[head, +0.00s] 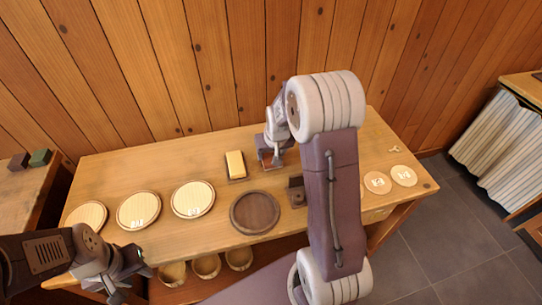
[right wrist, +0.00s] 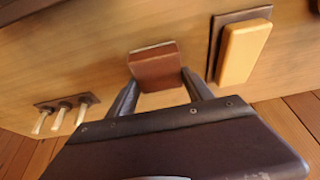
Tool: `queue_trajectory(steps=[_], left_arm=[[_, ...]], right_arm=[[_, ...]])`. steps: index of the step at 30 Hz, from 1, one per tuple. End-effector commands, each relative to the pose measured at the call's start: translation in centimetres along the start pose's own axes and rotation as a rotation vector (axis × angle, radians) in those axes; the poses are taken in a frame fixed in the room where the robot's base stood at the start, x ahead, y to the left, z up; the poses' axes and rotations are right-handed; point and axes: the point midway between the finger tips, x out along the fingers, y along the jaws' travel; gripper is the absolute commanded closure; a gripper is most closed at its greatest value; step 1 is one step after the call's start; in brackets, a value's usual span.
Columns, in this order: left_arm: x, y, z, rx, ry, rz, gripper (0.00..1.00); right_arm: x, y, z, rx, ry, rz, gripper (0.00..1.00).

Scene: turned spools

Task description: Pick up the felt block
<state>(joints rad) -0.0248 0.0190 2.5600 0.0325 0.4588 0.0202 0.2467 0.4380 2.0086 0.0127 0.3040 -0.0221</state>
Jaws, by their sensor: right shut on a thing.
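A reddish-brown block (right wrist: 155,66), which I take to be the felt block, is between the two fingers of my right gripper (right wrist: 160,90) in the right wrist view. The gripper is shut on it. In the head view my right gripper (head: 271,158) is low over the back middle of the workbench, and the block (head: 265,154) shows only as a small reddish patch. I cannot tell whether it touches the bench. My left gripper (head: 128,268) is at the bench's front left, away from the block; its fingers are too unclear to judge.
A yellow block (head: 236,164) on a dark base stands just left of my right gripper. Pale round plates (head: 139,210) and a dark round plate (head: 255,212) lie along the bench (head: 215,229). Bowls (head: 206,266) sit below. Three pegs (right wrist: 62,115) show in the wrist view.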

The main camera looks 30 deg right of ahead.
Motion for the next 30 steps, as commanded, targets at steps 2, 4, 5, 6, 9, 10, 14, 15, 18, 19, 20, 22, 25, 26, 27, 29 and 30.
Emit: queue_trajectory(steps=[2,4,5,6,9,10,14,15,18,19,20,22,25,26,27,29,30], left_arm=[[-0.4,0.0,0.0,0.0,0.0,0.0,0.64],[-0.8,0.0,-0.1,0.0,0.0,0.0,0.64],[-0.9,0.0,-0.1,0.0,0.0,0.0,0.64],[-0.8,0.0,-0.1,0.0,0.0,0.0,0.64],[-0.9,0.0,-0.1,0.0,0.0,0.0,0.64],[-1.0,0.0,-0.1,0.0,0.0,0.0,0.64],[-1.1,0.0,-0.1,0.0,0.0,0.0,0.64],[-1.1,0.0,-0.1,0.0,0.0,0.0,0.64],[-1.2,0.0,-0.1,0.0,0.0,0.0,0.64],[-1.2,0.0,-0.1,0.0,0.0,0.0,0.64],[-1.2,0.0,-0.1,0.0,0.0,0.0,0.64],[-1.2,0.0,-0.1,0.0,0.0,0.0,0.64],[-1.2,0.0,-0.1,0.0,0.0,0.0,0.64],[-1.2,0.0,-0.1,0.0,0.0,0.0,0.64],[-1.2,0.0,-0.1,0.0,0.0,0.0,0.64],[-1.2,0.0,-0.1,0.0,0.0,0.0,0.64],[-1.2,0.0,-0.1,0.0,0.0,0.0,0.64]], right_arm=[[-1.4,0.0,-0.7,0.0,0.005,0.0,0.83],[-2.8,0.0,-1.3,0.0,0.007,0.0,0.83],[-3.3,0.1,-1.5,0.001,0.007,0.0,0.83],[-3.6,1.3,-1.3,0.006,0.004,0.003,0.83],[-5.1,3.6,-1.4,0.007,0.006,0.003,0.83],[-5.5,4.3,-1.4,0.008,0.005,0.003,0.83],[-7.5,7.2,-1.4,0.007,0.005,0.003,0.83],[-8.0,8.1,-1.4,0.007,0.005,0.003,0.83],[-9.2,9.8,-1.4,0.004,0.005,0.002,0.83],[-9.4,10.2,-1.4,0.004,0.005,0.002,0.83],[-9.6,10.5,-1.4,0.003,0.003,0.001,0.83],[-9.9,11.0,-1.4,0.002,0.003,0.001,0.83],[-10.2,11.4,-1.4,0.0,0.002,0.0,0.83],[-10.2,11.4,-1.4,0.0,0.002,-0.001,0.83],[-10.2,11.4,-1.4,0.0,0.002,-0.001,0.83],[-10.2,11.4,-1.4,0.0,0.002,-0.001,0.83],[-10.2,11.4,-1.4,0.0,0.002,-0.001,0.83]])
